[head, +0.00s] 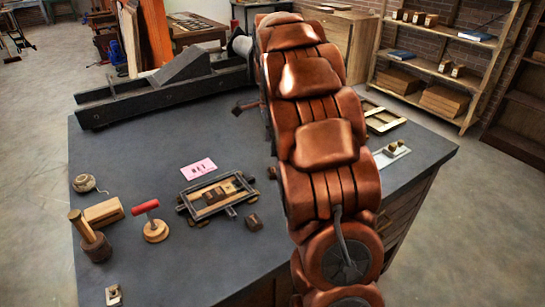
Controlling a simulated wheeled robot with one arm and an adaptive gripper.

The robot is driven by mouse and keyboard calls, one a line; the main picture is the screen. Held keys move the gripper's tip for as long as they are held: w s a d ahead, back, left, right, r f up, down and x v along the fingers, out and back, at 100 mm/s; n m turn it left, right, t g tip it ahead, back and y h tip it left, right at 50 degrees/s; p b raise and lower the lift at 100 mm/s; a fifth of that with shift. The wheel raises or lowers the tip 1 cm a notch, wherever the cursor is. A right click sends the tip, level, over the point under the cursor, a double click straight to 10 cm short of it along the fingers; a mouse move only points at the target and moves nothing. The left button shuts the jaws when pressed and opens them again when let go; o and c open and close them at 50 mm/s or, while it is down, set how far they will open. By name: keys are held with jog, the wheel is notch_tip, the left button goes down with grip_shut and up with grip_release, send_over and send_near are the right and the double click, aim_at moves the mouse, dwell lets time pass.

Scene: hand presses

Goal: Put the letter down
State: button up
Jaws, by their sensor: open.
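My copper-coloured arm (325,150) reaches across the right part of the dark bench. My gripper is not visible; the arm hides the area behind it. I cannot tell which piece is the task's letter, and I see none in a grip. A metal frame (183,198) lies flat on the bench, with wooden pieces and dark blocks (215,195) inside it. A small dark brown block (254,222) lies apart, just right of the frame's lower corner. A pink card (199,169) with dark printed letters lies behind the frame.
A long dark press (150,95) fills the back left. The bench front (190,270) is mostly clear.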

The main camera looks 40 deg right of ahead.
jog(key=shift+r, duration=1.65)
jog(key=s+a+f+n, duration=0.1)
jog(key=s+a+n, duration=1)
jog(key=s+a, duration=0.4)
jog(key=s+a+f+n+g, duration=0.1)
jog(key=s+a+f+n, duration=0.2)
jog(key=s+n, duration=0.3)
jog(key=s+a+f+n, duration=0.4)
jog(key=s+a+n, duration=0.2)
jog(key=s, duration=0.5)
jog(key=shift+s+a+g, duration=0.25)
jog(key=shift+g, duration=0.15)
